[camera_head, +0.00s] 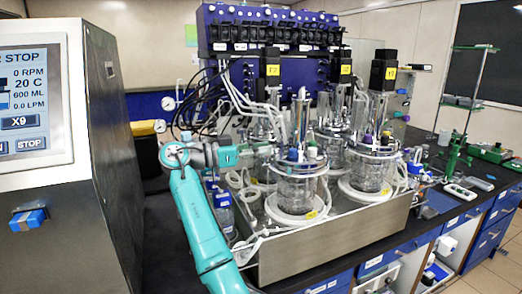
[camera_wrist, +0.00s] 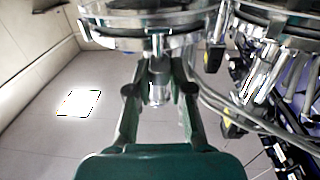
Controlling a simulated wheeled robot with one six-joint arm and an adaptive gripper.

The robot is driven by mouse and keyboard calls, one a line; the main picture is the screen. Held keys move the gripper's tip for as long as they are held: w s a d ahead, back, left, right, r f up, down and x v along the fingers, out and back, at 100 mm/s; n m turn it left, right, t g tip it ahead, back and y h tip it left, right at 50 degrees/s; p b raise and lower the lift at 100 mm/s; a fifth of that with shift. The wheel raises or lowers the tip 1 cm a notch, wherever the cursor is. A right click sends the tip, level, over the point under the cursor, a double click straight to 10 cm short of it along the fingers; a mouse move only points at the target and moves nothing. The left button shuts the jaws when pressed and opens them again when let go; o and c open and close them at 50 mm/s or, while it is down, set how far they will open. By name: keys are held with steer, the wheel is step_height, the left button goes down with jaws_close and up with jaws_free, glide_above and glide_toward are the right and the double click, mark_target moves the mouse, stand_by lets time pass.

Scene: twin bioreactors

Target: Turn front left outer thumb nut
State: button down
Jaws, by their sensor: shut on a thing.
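The front glass bioreactor (camera_head: 297,188) stands in a steel tray, with a metal head plate on top. My gripper (camera_head: 262,153) reaches in from the left at the height of this plate, and its tips are hard to make out there. In the wrist view, my gripper (camera_wrist: 159,68) has its two dark green fingers closed in on a small metal thumb nut (camera_wrist: 157,92). The nut sits below the rim of the head plate (camera_wrist: 140,20) in that picture. The fingers hide part of the nut. I cannot make out the nut in the head view.
More bioreactors with black motors (camera_head: 383,75) stand behind and to the right. Tubes and cables (camera_head: 205,95) hang close to my arm on the left. The steel tray (camera_head: 330,240) surrounds the vessels. A control cabinet (camera_head: 110,130) stands at the left.

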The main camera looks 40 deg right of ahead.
steer(key=shift+f+m+g+y, duration=0.1)
steer(key=shift+m+g+y, duration=0.3)
steer(key=shift+m+g, duration=0.3)
steer(key=shift+d+g, duration=0.1)
steer(key=shift+g, duration=0.2)
steer(key=c, duration=1)
jaws_free()
steer(key=shift+c, duration=0.2)
steer(key=shift+w, duration=0.1)
steer(key=v, duration=0.7)
steer(key=shift+a, duration=0.25)
